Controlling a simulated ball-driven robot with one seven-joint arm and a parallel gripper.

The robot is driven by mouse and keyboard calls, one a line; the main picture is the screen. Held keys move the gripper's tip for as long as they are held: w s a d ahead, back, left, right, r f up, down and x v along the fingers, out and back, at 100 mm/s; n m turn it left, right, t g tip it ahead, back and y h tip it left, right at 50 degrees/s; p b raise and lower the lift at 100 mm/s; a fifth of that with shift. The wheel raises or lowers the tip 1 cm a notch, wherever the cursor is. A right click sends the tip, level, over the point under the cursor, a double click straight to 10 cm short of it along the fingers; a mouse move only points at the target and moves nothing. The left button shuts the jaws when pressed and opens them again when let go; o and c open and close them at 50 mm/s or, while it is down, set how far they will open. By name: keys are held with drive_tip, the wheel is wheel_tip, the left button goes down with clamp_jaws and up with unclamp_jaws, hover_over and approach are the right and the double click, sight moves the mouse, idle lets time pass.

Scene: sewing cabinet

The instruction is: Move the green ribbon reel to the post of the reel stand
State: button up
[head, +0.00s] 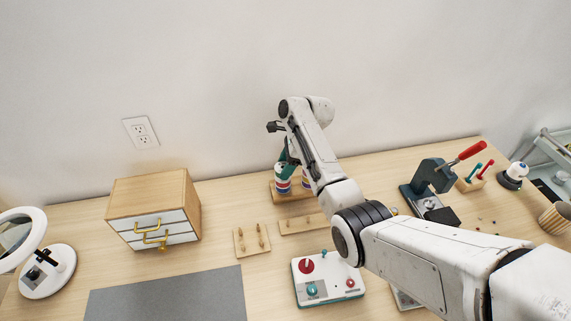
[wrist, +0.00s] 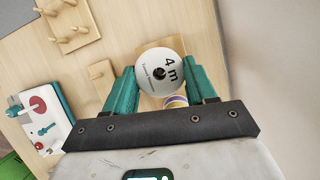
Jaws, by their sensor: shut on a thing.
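My gripper (wrist: 162,88) has its two teal fingers shut on a ribbon reel (wrist: 161,73), taken to be the green one. Its white round face reads "4 m" and has a dark centre hole; its ribbon colour is hidden in the wrist view. In the head view my gripper (head: 287,158) is over the reel stand (head: 287,197), a wooden board at the back of the table. Striped reels (head: 283,186) stand on it under my gripper. One striped reel (wrist: 176,101) shows below the held reel. Whether the held reel is around the post or above it, I cannot tell.
Two pegged wooden boards (head: 252,240) (head: 303,224) lie in front. A white control box (head: 327,278) is nearer. A drawer cabinet (head: 154,207) stands left, with a grey mat (head: 170,297) before it. A press with a red handle (head: 433,180) stands right. The wall is close behind.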

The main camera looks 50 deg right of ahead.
drive_tip(key=shift+f, duration=0.15)
drive_tip(key=o, duration=1.1)
drive_tip(key=v, duration=1)
drive_tip(key=shift+s+r+b, duration=0.2)
drive_tip(key=shift+r+b, duration=0.1)
drive_tip(key=shift+b, duration=0.05)
